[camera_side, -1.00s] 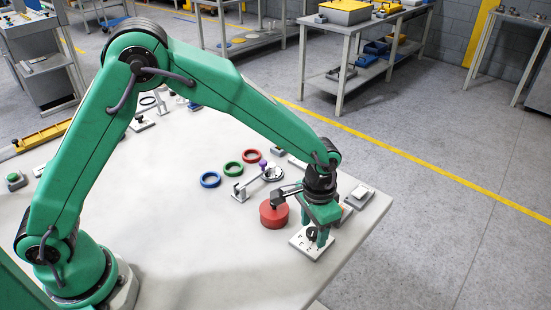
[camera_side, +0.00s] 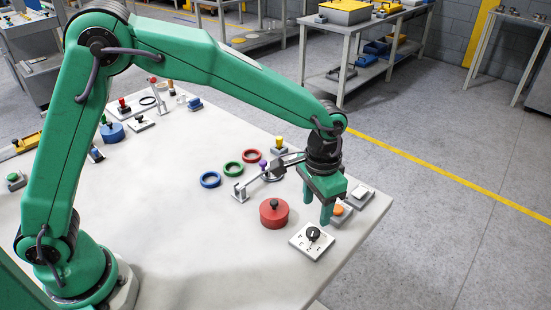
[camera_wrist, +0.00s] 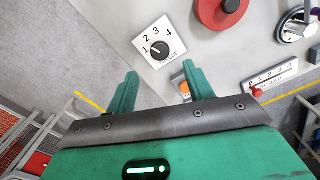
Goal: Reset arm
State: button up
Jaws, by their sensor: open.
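My gripper (camera_side: 326,210) is open and empty, with its green fingers pointing down above the table's right corner. In the wrist view my gripper (camera_wrist: 160,88) shows both fingers apart with nothing between them but an orange button behind. The white dial plate with its black knob (camera_side: 313,234) lies on the table just below and in front of the fingers. In the wrist view the dial plate (camera_wrist: 158,42) has numbers 1 to 4, and the knob appears turned towards 1.
A red round block (camera_side: 274,214) with a black knob stands left of the dial. The front table (camera_side: 190,240) is clear.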

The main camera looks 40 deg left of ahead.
jog(key=shift+r, duration=0.15)
jog(key=s+a+r+n+t, duration=0.2)
jog(key=s+a+r, duration=0.4)
jog(key=a+r, duration=0.65)
jog(key=s+a+r+n+t, duration=0.1)
jog(key=s+a+n+t, duration=0.1)
jog(key=s+a, duration=0.9)
jog(key=s+t, duration=0.1)
jog(key=s, duration=0.1)
jog(key=shift+s+r+n+t, duration=0.25)
jog(key=shift+s+n+t, duration=0.05)
dwell(0.5)
